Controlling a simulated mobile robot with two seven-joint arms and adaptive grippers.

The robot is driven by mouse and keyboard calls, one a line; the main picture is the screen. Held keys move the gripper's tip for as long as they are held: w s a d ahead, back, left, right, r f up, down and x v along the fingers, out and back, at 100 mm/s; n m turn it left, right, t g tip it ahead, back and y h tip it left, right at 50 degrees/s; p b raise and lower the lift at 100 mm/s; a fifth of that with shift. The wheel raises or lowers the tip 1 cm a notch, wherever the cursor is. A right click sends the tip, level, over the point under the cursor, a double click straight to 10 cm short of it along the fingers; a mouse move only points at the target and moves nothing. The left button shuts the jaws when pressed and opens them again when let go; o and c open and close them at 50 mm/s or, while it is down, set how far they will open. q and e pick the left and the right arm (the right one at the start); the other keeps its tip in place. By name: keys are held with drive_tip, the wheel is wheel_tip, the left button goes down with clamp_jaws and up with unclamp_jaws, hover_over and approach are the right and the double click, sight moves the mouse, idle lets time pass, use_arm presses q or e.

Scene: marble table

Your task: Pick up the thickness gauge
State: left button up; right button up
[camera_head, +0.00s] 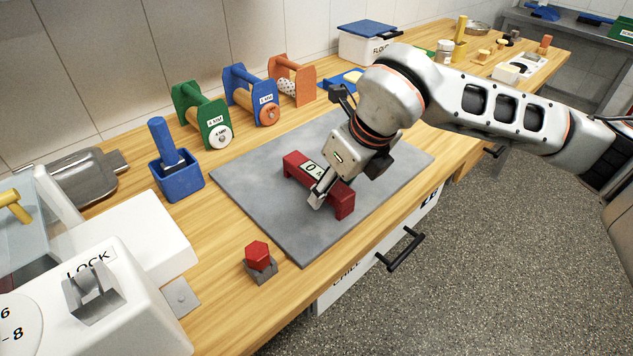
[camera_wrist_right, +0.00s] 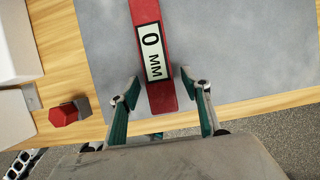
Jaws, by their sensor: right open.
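The thickness gauge appears to be the red bar (camera_head: 343,201) with raised ends and a white "0 MM" label, lying on the grey mat (camera_head: 250,192). It also shows in the right wrist view (camera_wrist_right: 146,14), running from the top edge down between the fingers. My right gripper (camera_head: 317,193) is over the bar's middle in the head view and hides part of it. In the right wrist view the open fingers (camera_wrist_right: 161,86) stand one on each side of the bar, with gaps visible. I cannot tell their exact height above it. My left gripper is not in view.
A red hexagonal knob (camera_head: 257,254) on a grey base sits near the mat's front-left corner. A blue holder (camera_head: 178,177), green stand (camera_head: 203,114), blue stand (camera_head: 250,95) and orange stand (camera_head: 292,80) line the back. A white "LOCK" machine (camera_head: 125,305) fills the left front.

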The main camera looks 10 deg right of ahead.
clamp_jaws()
drive_tip(key=shift+r, duration=0.1)
drive_tip(key=shift+r, duration=0.1)
